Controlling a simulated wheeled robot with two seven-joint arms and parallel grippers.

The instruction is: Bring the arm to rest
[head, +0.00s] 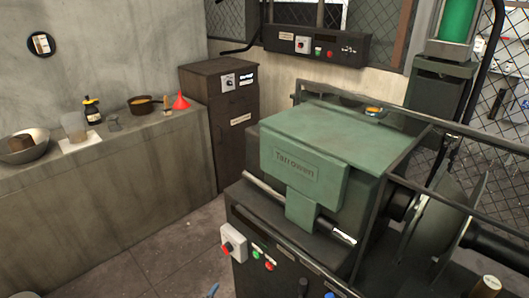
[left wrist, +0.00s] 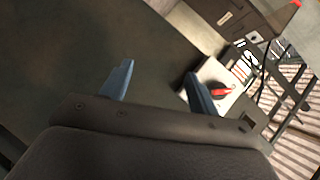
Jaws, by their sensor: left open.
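My left gripper (left wrist: 159,69) shows in the left wrist view with its two blue fingers spread apart. Nothing sits between them, so it is open and empty. Beyond the right finger is a white switch box with a red knob (left wrist: 221,91). A dark surface fills much of the view behind the fingers. In the head view a small blue tip shows at the bottom edge, left of the machine; I cannot tell for sure what it belongs to. My right gripper is not seen in either view.
A green-lidded machine (head: 325,140) stands at centre right in the head view, with a white and red switch box (head: 233,243) on its front. A concrete ledge (head: 140,140) with a bowl (head: 28,152), bottle and red funnel (head: 181,101) runs along the left. Floor between is clear.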

